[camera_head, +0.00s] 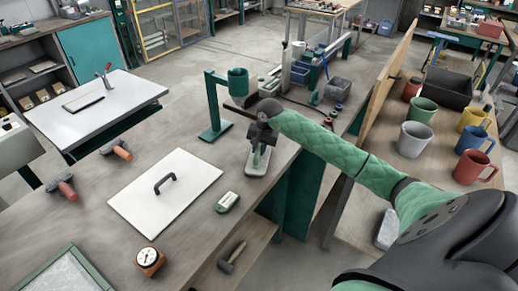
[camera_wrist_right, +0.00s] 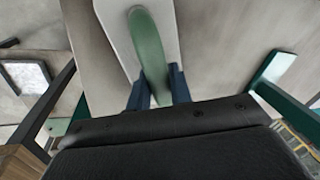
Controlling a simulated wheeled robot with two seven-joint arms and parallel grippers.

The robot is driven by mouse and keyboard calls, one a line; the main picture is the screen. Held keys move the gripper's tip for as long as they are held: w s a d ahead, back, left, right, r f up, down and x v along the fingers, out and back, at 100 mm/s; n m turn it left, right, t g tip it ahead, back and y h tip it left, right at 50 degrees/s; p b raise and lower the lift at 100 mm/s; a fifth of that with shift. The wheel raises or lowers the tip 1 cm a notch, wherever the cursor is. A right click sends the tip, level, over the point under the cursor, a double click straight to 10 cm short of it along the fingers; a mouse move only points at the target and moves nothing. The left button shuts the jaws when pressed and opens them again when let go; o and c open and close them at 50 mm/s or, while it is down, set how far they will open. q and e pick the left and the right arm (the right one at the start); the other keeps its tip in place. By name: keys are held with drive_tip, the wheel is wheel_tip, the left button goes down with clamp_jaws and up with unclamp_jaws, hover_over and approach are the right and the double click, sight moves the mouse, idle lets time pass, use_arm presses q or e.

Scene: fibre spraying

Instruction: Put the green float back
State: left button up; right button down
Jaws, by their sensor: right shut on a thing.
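The green float, with a grey plate (camera_head: 257,170) and a green handle, is at the right edge of the workbench in the head view. My right gripper (camera_head: 260,148) is above it, shut on the handle. The right wrist view shows the green handle (camera_wrist_right: 149,45) between the dark fingers of my right gripper (camera_wrist_right: 158,90), with the pale plate beyond it. I cannot tell whether the plate touches the bench. A green stand (camera_head: 211,105) with an arm and a green cup stands just behind and left of the float. My left gripper is not in view.
On the bench (camera_head: 90,210) are a white board with a black handle (camera_head: 165,190), a small green-and-white box (camera_head: 228,202), a dial gauge (camera_head: 149,261) and two orange-handled tools. Several mugs stand on the right table. A hammer (camera_head: 232,257) lies on a lower shelf.

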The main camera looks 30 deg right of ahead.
sight(264, 159)
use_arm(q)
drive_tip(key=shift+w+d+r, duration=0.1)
use_arm(e)
drive_tip(key=c, duration=1.3)
unclamp_jaws()
drive_tip(key=shift+o, duration=0.2)
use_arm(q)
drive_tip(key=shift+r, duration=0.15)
use_arm(e)
drive_tip(key=shift+r, duration=0.1)
drive_tip(key=shift+s+r, duration=0.1)
drive_tip(key=shift+r, duration=0.2)
drive_tip(key=shift+d+r+b, duration=0.1)
drive_tip(key=shift+r+b, duration=0.4)
use_arm(q)
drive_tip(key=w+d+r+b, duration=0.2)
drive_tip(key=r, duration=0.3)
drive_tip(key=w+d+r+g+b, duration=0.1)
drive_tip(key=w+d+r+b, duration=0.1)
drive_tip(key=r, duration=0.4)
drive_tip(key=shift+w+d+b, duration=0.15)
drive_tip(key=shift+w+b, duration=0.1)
drive_tip(key=shift+b, duration=0.1)
use_arm(e)
drive_tip(key=a+v, duration=0.1)
drive_tip(key=v, duration=0.9)
drive_tip(key=shift+d+r, duration=0.15)
drive_tip(key=shift+d, duration=0.35)
